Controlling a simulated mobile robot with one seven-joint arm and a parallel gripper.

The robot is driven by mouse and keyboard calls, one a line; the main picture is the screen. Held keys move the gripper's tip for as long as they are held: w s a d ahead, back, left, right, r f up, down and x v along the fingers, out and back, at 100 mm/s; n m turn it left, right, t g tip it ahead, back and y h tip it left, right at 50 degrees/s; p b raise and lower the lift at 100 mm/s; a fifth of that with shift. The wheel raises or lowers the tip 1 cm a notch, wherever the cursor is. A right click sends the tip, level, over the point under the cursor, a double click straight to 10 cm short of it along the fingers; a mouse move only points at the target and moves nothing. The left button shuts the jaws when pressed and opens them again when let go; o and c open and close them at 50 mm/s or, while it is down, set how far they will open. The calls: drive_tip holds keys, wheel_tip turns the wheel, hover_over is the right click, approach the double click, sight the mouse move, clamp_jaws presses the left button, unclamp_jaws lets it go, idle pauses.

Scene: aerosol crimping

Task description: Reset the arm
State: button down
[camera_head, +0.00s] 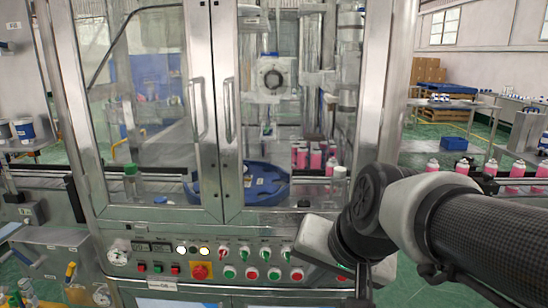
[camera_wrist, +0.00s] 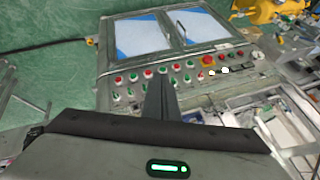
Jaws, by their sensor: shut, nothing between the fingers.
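My arm reaches in from the right of the head view, in front of the crimping machine (camera_head: 140,228). In that view the end of the arm is near the right part of the control panel, and the fingertips cannot be made out. In the wrist view my gripper (camera_wrist: 160,88) shows as dark fingers pressed together, with nothing between them. Beyond the fingers lies the control panel (camera_wrist: 132,88) with its red and green buttons. In the head view the panel (camera_head: 165,256) also shows a red emergency knob (camera_head: 200,271) on a yellow plate.
The machine's glass doors (camera_head: 150,110) with metal handles look closed. Behind them are a blue round turntable (camera_head: 262,184) and pink cans (camera_head: 315,158). More pink cans (camera_head: 432,166) stand on the conveyor at right, close to my arm. Green floor (camera_wrist: 45,75) is open at left in the wrist view.

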drive_tip(key=s+d+n+h, duration=0.2)
drive_tip(key=s+d+n, duration=0.1)
drive_tip(key=s+d, duration=0.4)
wheel_tip(320, 180, up, 17)
drive_tip(key=p, duration=1.7)
drive_tip(key=shift+s+r, duration=0.15)
drive_tip(key=shift+s, duration=0.05)
